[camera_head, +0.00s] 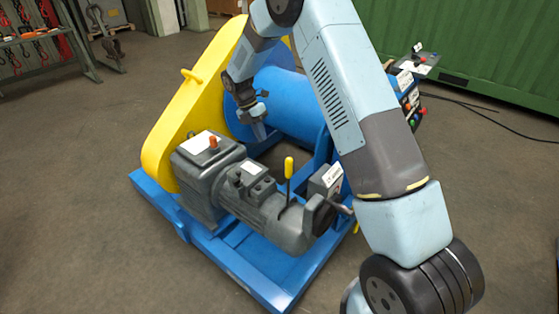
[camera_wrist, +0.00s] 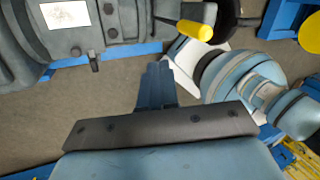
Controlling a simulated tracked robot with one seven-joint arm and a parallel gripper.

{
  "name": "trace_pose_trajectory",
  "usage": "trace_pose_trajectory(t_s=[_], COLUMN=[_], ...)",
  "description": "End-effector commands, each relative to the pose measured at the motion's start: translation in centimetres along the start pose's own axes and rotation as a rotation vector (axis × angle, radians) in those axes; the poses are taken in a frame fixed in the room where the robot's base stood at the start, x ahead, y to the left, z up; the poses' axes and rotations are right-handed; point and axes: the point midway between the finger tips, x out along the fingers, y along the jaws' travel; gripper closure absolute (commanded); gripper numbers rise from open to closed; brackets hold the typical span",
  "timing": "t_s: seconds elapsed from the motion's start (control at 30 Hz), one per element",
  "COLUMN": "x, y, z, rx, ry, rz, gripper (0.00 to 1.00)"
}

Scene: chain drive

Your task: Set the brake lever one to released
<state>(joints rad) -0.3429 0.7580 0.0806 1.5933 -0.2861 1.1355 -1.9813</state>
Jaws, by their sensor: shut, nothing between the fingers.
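A lever with a yellow grip (camera_head: 289,168) stands nearly upright on the grey motor (camera_head: 270,205). I take it for the brake lever, but no readable label confirms this. In the wrist view its yellow grip (camera_wrist: 197,30) shows at the top, right of the fingers, beside the motor. My gripper (camera_head: 262,132) points down in front of the blue drum, behind and left of the lever in the head view. In the wrist view my gripper (camera_wrist: 157,68) is shut and empty, its fingers apart from the grip.
The yellow guard (camera_head: 170,130) rises left of the blue drum (camera_head: 290,100). The blue base frame (camera_head: 225,263) carries the motor. A small grey box (camera_head: 326,178) stands right of the lever. A control box (camera_head: 409,92) with buttons is beyond my arm. The front-left floor is clear.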

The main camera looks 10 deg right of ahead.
Motion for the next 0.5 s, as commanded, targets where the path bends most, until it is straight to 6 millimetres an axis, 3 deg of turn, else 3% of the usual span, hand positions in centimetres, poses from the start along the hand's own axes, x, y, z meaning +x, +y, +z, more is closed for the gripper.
trace_pose_trajectory(t_s=[0.27,0.5], x=[0.3,3.2], y=[0.0,0.0], z=[-0.1,-0.1], rx=[0.001,0.000], ry=[0.000,0.001], rz=[0.000,-0.002], gripper=[1.00,1.00])
